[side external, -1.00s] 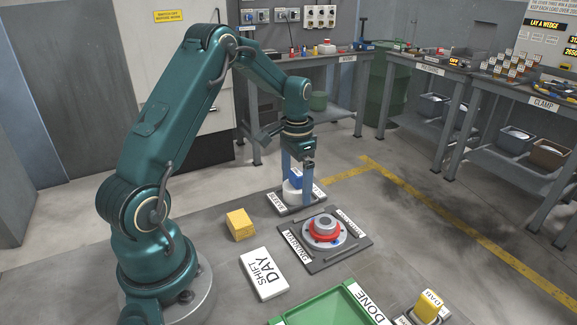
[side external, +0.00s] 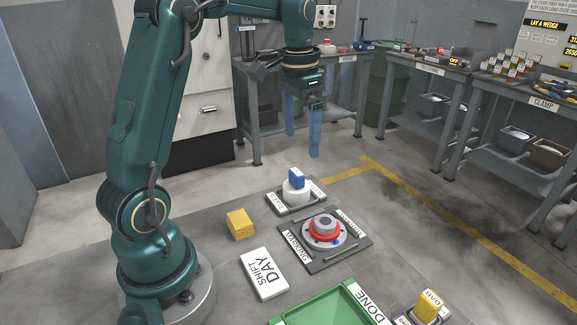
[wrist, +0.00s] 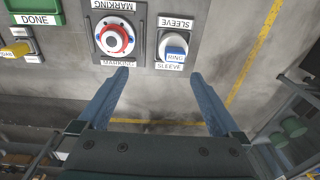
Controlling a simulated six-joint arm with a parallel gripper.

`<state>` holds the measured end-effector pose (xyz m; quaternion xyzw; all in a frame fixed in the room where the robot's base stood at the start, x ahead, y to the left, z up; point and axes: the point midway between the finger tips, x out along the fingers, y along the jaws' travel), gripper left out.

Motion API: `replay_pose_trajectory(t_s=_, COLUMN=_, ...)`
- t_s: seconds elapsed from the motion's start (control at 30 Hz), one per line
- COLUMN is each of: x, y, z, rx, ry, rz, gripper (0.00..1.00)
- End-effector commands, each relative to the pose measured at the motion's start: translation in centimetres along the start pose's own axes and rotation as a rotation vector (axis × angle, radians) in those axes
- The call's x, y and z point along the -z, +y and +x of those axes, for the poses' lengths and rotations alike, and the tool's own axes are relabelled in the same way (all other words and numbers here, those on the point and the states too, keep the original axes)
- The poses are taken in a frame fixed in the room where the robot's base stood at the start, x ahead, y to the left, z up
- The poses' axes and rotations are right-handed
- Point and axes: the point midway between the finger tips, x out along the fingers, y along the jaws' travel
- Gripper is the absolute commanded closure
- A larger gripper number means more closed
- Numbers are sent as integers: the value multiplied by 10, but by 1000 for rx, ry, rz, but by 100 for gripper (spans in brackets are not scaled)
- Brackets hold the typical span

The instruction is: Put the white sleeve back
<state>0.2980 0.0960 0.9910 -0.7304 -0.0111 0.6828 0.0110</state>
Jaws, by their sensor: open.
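The white sleeve (side external: 293,194) stands on its dark plate (side external: 318,200), which has labels reading SLEEVE in the wrist view. A blue block with a white label (side external: 297,178) sits at the sleeve; it also shows in the wrist view (wrist: 175,52), labelled RING. My gripper (side external: 302,150) is open and empty, raised well above the sleeve. Its two blue fingers are wide apart. In the wrist view, the sleeve (wrist: 173,40) lies beyond the fingertips.
A MARKING plate (side external: 340,252) with a red ring and grey hub (side external: 323,230) lies in front of the sleeve plate. A yellow block (side external: 240,224), a SHIFT DAY card (side external: 264,273) and a green DONE tray (side external: 345,300) are nearby. Benches line the back.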

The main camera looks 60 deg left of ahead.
Motion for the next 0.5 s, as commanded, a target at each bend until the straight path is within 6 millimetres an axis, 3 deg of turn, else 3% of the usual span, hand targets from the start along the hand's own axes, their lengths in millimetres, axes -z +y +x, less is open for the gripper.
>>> replay_pose_trajectory(t_s=0.2, x=-37, y=60, z=-31, rx=31, ry=142, rz=7, gripper=0)
replay_pose_trajectory(t_s=0.5, x=-105, y=117, z=-29, rx=8, ry=332, rz=2, gripper=0)
